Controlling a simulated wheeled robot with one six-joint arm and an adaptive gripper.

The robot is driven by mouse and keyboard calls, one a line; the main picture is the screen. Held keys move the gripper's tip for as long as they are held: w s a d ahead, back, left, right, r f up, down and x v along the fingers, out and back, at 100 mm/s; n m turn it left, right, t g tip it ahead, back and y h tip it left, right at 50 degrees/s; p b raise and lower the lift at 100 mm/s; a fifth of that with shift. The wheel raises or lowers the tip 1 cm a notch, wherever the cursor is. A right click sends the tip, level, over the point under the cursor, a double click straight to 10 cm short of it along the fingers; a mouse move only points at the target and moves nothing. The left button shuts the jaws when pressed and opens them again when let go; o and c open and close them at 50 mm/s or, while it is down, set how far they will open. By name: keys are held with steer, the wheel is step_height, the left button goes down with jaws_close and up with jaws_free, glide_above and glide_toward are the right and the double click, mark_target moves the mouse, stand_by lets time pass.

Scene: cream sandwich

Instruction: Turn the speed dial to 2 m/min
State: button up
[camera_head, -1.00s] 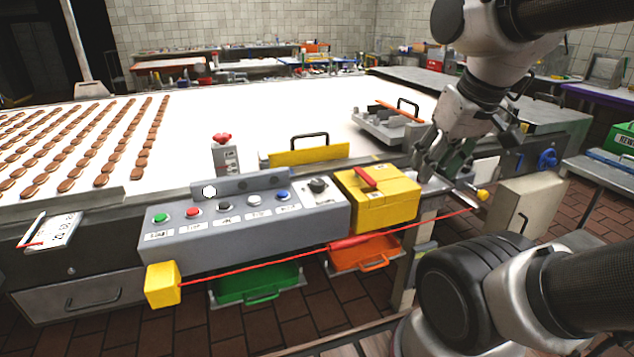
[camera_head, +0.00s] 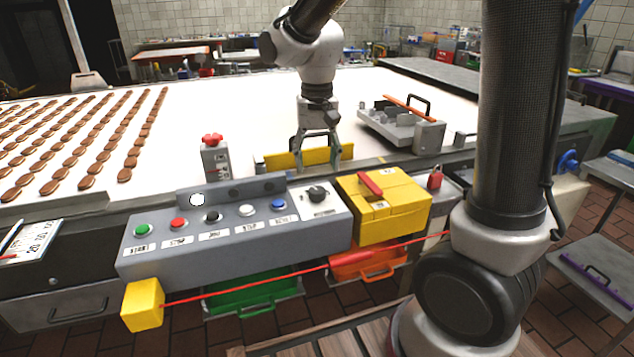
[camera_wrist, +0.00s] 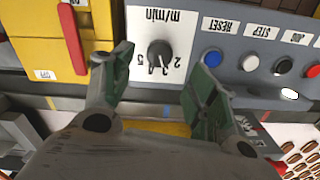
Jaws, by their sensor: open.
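The speed dial (camera_head: 316,194) is a dark round knob on a white plate at the right end of the grey control panel (camera_head: 240,232). In the wrist view the dial (camera_wrist: 160,52) appears upside down, with "m/min" and the numbers 2 to 5 around it. Its white mark lies on the numbered side, but I cannot tell which number it meets. My gripper (camera_head: 317,165) is open and empty, behind and above the dial, in front of the yellow-handled plate. In the wrist view the open fingers of my gripper (camera_wrist: 163,68) lie either side of the dial, apart from it.
A yellow box with a red handle (camera_head: 383,205) stands right of the dial. Coloured push buttons (camera_head: 211,215) line the panel to its left. A red-topped post (camera_head: 214,158) and a yellow plate (camera_head: 280,160) stand behind the panel. A red cord (camera_head: 250,285) runs across the front.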

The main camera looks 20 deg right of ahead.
mark_target(317, 190)
step_height(317, 190, down, 8)
steer(key=shift+r, duration=0.1)
stand_by(0.4)
steer(key=c, duration=1)
